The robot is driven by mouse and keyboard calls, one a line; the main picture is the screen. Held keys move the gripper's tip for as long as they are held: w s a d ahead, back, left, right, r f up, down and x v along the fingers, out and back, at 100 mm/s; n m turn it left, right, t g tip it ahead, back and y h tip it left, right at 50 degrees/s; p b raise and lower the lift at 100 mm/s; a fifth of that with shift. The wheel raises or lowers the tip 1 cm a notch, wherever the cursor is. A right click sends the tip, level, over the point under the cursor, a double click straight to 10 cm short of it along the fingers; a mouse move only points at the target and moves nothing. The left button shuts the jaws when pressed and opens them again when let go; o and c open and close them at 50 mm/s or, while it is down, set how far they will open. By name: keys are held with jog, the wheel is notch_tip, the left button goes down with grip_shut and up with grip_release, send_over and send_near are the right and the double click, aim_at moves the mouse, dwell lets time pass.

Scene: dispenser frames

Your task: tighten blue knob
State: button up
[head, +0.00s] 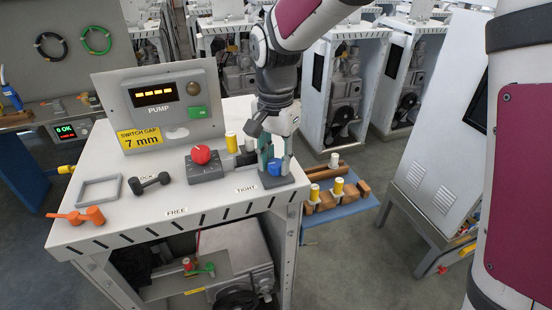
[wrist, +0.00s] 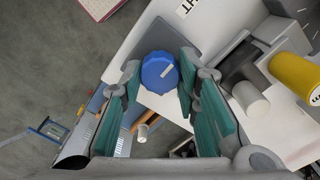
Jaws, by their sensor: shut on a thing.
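The blue knob (head: 275,168) sits on a dark grey base plate (head: 285,181) at the right front corner of the white cabinet top, beside the TIGHT label (head: 247,188). In the wrist view the blue knob (wrist: 157,76) is ribbed, with a white mark pointing up and to the right. My gripper (head: 269,156) reaches down onto the knob from above. In the wrist view my gripper (wrist: 160,80) has its green-padded fingers on either side of the knob, shut on it. In the head view the fingers hide part of the knob.
A red knob (head: 201,154) on a grey box stands left of my gripper, with yellow-capped parts (head: 231,142) close by. A black dumbbell-shaped handle (head: 149,182), a grey frame (head: 99,190) and orange pieces (head: 78,216) lie further left. The pump panel (head: 162,105) stands behind.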

aim_at(279, 163)
dwell(0.3)
jog(key=o, duration=1.2)
jog(key=shift+c, duration=0.2)
jog(key=shift+r, duration=0.15)
notch_tip(279, 163, up, 12)
jog(key=s+d+r+n+t+b, duration=0.1)
jog(key=s+d+n+t+b, duration=0.15)
jog(key=s+d, duration=0.6)
jog(key=s+d+f+n+t+b, duration=0.2)
jog(key=s+d+f+n+t, duration=0.1)
jog(key=s+d, duration=0.4)
notch_tip(279, 163, down, 3)
jog(key=shift+s+d+r+n, duration=0.1)
jog(key=shift+s+d+n, duration=0.25)
jog(key=shift+n, duration=0.5)
